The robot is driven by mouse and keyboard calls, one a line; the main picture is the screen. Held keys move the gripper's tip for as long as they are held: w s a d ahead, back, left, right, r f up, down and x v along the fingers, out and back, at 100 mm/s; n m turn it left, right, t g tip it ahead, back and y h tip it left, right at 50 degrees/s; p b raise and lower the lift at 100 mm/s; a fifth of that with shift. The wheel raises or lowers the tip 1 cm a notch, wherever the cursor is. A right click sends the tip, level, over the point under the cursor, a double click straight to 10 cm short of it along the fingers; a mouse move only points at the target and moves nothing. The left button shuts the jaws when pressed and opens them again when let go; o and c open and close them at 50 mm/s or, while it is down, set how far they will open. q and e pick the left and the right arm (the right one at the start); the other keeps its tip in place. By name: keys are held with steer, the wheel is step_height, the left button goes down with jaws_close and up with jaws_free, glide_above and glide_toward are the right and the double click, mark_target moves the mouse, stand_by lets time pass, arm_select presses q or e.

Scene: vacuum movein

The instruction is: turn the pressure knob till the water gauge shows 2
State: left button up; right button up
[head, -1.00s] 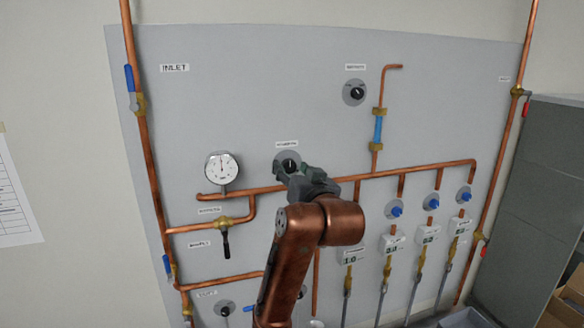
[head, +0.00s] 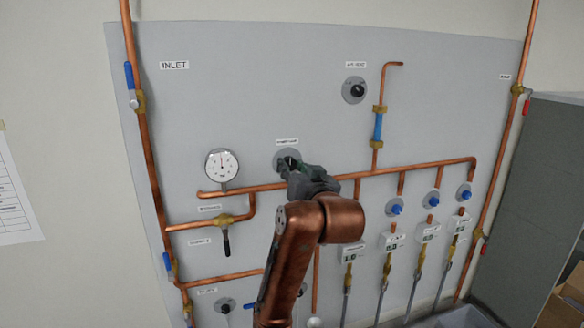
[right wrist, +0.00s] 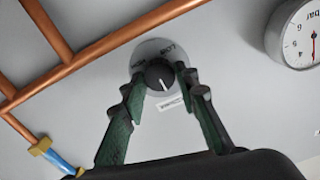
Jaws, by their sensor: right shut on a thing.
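The black pressure knob (right wrist: 159,77) with a white pointer line sits on a round grey plate in the right wrist view. My right gripper (right wrist: 161,88) has its two green fingers on either side of the knob, shut on it. In the head view the gripper (head: 290,168) covers most of the knob. The round white gauge (head: 222,165) is left of the knob in the head view. Its needle points roughly upward, but its numbers are too small to read. The gauge (right wrist: 296,34) shows upside down and cut off in the right wrist view. My left gripper is not in view.
A copper pipe (head: 420,170) runs across the panel just below the knob. Another black knob (head: 354,90) is higher up on the right. Several blue knobs (head: 397,207) are lower right. A black-handled valve (head: 226,241) hangs below the gauge. The panel above the knob is clear.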

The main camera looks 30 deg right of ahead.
steer(key=shift+n, duration=0.9)
steer(key=n, duration=0.4)
steer(key=shift+p, duration=0.35)
steer(key=n+p, duration=0.1)
steer(key=n, duration=0.3)
steer(key=shift+r, duration=0.1)
steer(key=shift+a+n+p, duration=0.1)
steer(key=shift+n+p, duration=0.4)
steer(key=shift+n, duration=1.2)
steer(key=o, duration=1.1)
steer(key=shift+w+a, duration=0.1)
steer(key=shift+o, duration=0.2)
